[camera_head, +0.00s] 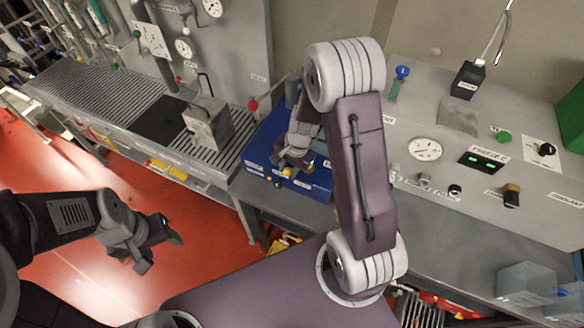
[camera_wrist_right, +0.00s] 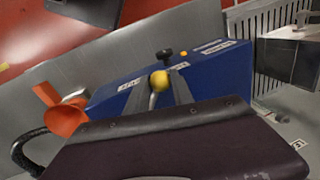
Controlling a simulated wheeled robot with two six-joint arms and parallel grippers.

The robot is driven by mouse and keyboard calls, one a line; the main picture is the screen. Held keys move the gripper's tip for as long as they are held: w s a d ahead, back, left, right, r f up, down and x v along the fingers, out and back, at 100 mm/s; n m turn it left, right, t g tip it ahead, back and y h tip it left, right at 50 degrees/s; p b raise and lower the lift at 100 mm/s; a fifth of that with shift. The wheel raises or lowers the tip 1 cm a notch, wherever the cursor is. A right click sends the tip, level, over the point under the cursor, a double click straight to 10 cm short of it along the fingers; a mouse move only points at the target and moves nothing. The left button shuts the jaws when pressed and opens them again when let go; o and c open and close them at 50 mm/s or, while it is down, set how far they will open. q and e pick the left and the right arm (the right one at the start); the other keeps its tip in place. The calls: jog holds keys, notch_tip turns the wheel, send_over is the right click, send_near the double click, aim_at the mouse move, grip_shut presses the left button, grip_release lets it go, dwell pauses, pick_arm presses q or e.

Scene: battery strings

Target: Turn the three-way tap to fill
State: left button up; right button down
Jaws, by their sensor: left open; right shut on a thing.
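A blue box (camera_head: 318,182) stands on the bench at the centre of the head view, partly hidden by my right arm. In the right wrist view the blue box (camera_wrist_right: 208,74) carries white labels too small to read and a black knob (camera_wrist_right: 165,55). My right gripper (camera_head: 288,166) is at the front of the box. In the right wrist view its fingers (camera_wrist_right: 159,88) are shut around a small yellow knob (camera_wrist_right: 159,80), which seems to be the tap handle. The tap body is hidden. My left gripper (camera_head: 162,256) is open and empty, low over the red floor.
A metal block (camera_head: 207,122) stands on the slatted bench to the left. A console (camera_head: 470,195) with a gauge, knobs and green displays lies to the right. An orange funnel-like part (camera_wrist_right: 62,110) shows at left in the wrist view. Floor around my left gripper is clear.

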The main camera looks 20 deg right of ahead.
aim_at(291, 170)
jog(key=shift+w+r+m+p, duration=0.1)
jog(key=shift+w+m+p, duration=0.7)
jog(key=shift+m+p, duration=0.2)
jog(key=shift+d, duration=0.1)
jog(key=c, duration=1.1)
grip_release()
jog(key=r, duration=0.3)
jog(key=s+r, duration=0.1)
jog(key=r, duration=0.5)
jog(key=shift+s+d+p, duration=0.25)
jog(key=shift+s+p, duration=0.15)
jog(key=shift+f, duration=0.1)
jog(key=shift+w, duration=0.1)
